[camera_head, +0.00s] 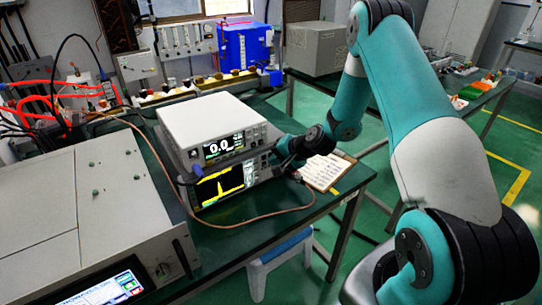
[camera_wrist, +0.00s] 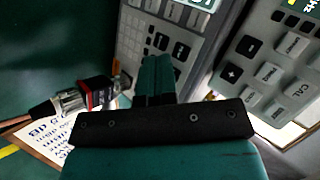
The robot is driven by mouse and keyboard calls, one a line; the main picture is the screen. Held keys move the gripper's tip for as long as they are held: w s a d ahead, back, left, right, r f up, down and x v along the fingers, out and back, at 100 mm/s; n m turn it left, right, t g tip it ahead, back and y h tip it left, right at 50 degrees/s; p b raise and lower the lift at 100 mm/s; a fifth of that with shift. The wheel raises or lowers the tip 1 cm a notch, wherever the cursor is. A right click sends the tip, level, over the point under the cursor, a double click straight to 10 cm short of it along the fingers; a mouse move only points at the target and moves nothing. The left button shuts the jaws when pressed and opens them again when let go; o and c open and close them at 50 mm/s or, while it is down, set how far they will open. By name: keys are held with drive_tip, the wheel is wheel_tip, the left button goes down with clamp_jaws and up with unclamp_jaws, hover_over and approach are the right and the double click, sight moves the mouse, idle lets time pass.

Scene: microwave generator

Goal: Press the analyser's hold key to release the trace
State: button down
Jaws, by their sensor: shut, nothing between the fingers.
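The analyser (camera_head: 221,187) stands on the green table in the head view, its screen showing a yellow trace with one tall peak. Its keypad panel (camera_wrist: 195,18) shows light and dark keys in the wrist view. I cannot read which one is the hold key. My gripper (camera_wrist: 157,62) is shut and empty, its fingertips pointing at the keypad beside some dark keys (camera_wrist: 181,50). I cannot tell whether the tips touch the panel. In the head view my gripper (camera_head: 281,152) is at the analyser's right end, and the arm's end partly hides that side.
A grey power meter (camera_head: 212,122) reading 0.0 sits on the analyser; its keys (camera_wrist: 270,72) are close on the right in the wrist view. A cable connector (camera_wrist: 85,96) sticks out left of the fingers. A clipboard (camera_head: 328,170) lies right of the analyser. A large generator (camera_head: 80,210) stands left.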

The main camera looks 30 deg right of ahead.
idle(0.4)
drive_tip(key=shift+s, duration=0.75)
drive_tip(key=shift+s+d+b, duration=0.1)
drive_tip(key=shift+s+b, duration=0.35)
drive_tip(key=shift+s, duration=2.05)
drive_tip(key=s+a+r+n+g+y, duration=0.1)
drive_tip(key=s+a+r+n+g, duration=0.3)
drive_tip(key=a+r, duration=0.5)
drive_tip(key=s+a+r+n+g+y, duration=0.15)
drive_tip(key=s+a+r+n, duration=0.25)
drive_tip(key=a+r+n, duration=0.45)
drive_tip(key=s+a+r+n+g+h, duration=0.1)
drive_tip(key=s+a+r+n, duration=0.1)
drive_tip(key=s, duration=0.7)
drive_tip(key=s+a+r+n+g+h, duration=0.1)
drive_tip(key=s+a+r+n+g, duration=0.1)
drive_tip(key=s, duration=0.7)
wheel_tip(320, 180, up, 2)
drive_tip(key=shift+a+r+n, duration=0.25)
drive_tip(key=shift+a+n, duration=0.3)
drive_tip(key=shift+a, duration=0.65)
